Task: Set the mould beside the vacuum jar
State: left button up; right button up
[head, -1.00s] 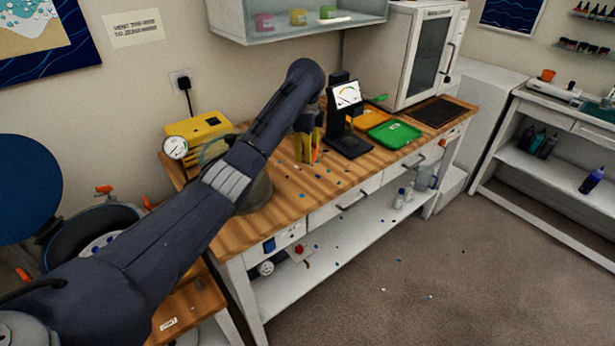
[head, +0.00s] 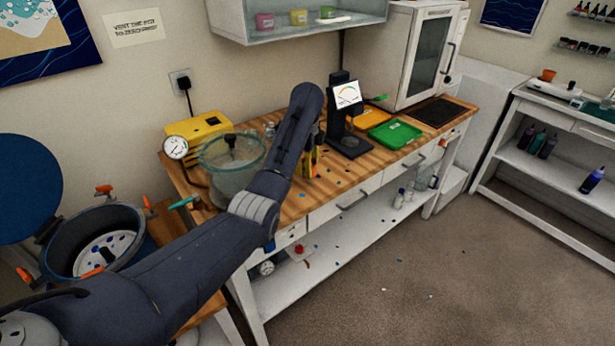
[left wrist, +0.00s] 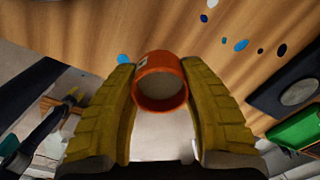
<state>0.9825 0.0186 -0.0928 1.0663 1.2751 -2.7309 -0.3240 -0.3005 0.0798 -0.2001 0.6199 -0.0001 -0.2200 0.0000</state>
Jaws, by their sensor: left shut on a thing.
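The mould is a small orange, open-topped cup (left wrist: 161,82) between the yellow fingers of my left gripper (left wrist: 163,95) in the left wrist view. The fingers are shut on its sides. In the head view my left gripper (head: 312,164) is over the wooden bench, to the right of the vacuum jar; the mould cannot be made out there. The vacuum jar (head: 230,178) is a wide clear vessel with a dark knob on its lid, at the bench's left end. My forearm covers part of its right side. My right gripper is not in view.
A yellow pump (head: 197,128) with a gauge (head: 175,147) stands behind the jar. A black scale (head: 350,146), an orange tray (head: 372,117) and a green tray (head: 395,134) are right of my gripper. Coloured spots dot the bench (head: 297,205). A pressure pot (head: 60,232) stands at left.

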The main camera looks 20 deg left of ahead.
pick_arm(q)
jog(key=shift+f, duration=2)
jog(key=shift+f, duration=0.2)
jog(key=o, duration=1.2)
jog(key=shift+r, duration=2.6)
jog(key=shift+w+a+r, duration=0.1)
jog(key=shift+w+r, duration=0.05)
jog(key=shift+r, duration=1.1)
notch_tip(320, 180, up, 5)
send_over(307, 184)
jog(key=shift+f, duration=0.2)
